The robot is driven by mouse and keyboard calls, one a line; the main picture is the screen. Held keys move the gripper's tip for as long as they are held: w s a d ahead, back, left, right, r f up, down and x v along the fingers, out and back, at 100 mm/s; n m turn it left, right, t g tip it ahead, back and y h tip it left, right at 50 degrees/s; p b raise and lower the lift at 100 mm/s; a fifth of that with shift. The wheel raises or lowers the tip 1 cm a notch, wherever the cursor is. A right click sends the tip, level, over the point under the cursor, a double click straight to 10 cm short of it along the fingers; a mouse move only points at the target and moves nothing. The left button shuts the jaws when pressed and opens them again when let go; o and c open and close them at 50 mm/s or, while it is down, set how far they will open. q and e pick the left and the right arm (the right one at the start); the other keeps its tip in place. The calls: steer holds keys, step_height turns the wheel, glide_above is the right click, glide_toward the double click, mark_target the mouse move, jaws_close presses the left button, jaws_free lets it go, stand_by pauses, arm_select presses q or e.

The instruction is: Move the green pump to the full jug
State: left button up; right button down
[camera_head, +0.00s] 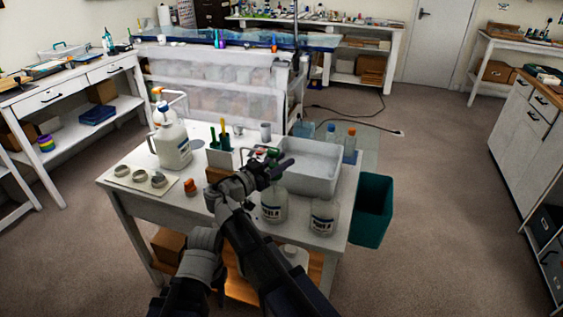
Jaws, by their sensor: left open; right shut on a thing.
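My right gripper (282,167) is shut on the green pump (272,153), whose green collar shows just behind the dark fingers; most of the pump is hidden. It is above a labelled jug (273,207) at the front of the white table. A second labelled jug (323,217) stands to its right, near the table's front corner. I cannot tell which of these two is full. My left gripper (219,279) is open, low in front of the table, partly hidden by my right arm.
A white tray (318,187) fills the table's right side. A board (140,182) with several cups and an orange cap (190,187) lie at the left. A holder with green tools (220,157) stands behind my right arm. A teal bin (372,212) is beside the table.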

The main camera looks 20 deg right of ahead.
steer(key=shift+f+b, duration=0.45)
stand_by(0.6)
steer(key=shift+f+b, duration=0.5)
steer(key=shift+f, duration=0.3)
stand_by(0.3)
steer(key=shift+f+b, duration=0.3)
steer(key=shift+b, duration=0.3)
steer(key=shift+c, duration=2.3)
jaws_free()
steer(key=shift+s+a, duration=0.1)
